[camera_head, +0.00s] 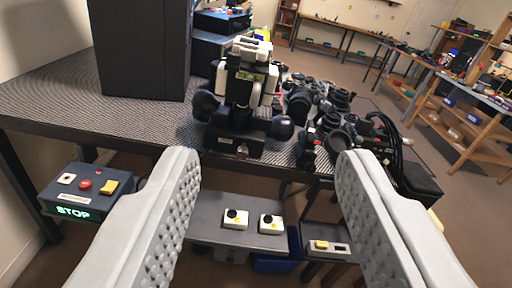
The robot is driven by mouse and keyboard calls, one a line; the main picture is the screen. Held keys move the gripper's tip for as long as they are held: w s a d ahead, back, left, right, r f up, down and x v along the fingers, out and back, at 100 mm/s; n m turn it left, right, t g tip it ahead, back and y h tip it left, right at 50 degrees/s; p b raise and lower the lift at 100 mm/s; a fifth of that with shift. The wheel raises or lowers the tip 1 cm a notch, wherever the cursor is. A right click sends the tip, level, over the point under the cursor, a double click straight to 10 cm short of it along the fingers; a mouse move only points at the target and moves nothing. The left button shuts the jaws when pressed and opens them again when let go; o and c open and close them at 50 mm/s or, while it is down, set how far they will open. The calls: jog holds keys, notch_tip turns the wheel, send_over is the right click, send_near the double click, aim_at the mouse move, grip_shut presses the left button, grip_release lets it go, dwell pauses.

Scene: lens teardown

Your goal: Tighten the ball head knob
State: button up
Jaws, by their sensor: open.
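A dark upright device that looks like the ball head (240,95) stands at the front edge of the patterned table, with pale parts near its top. A round black knob (283,127) sticks out at its lower right, and another round black knob (205,104) shows on its left. I cannot tell which is the ball head knob. My gripper (268,160) is open and empty, its two grey ridged fingers wide apart in the foreground. The device shows beyond and between the fingertips, apart from them.
A large black box (143,50) stands left of the device. Camera parts (325,110) and cables crowd its right. Below are a control box (82,190) lit "STOP", a grey shelf with two white switches (236,219), and a blue bin (277,262). Workbenches stand far back.

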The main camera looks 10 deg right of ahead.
jog(key=w+f+n, duration=0.3)
jog(key=w+f, duration=0.9)
jog(key=w, duration=0.1)
jog(key=n, duration=0.4)
send_near(242, 156)
jog(key=w, duration=1)
jog(key=shift+w, duration=0.35)
jog(key=c, duration=1)
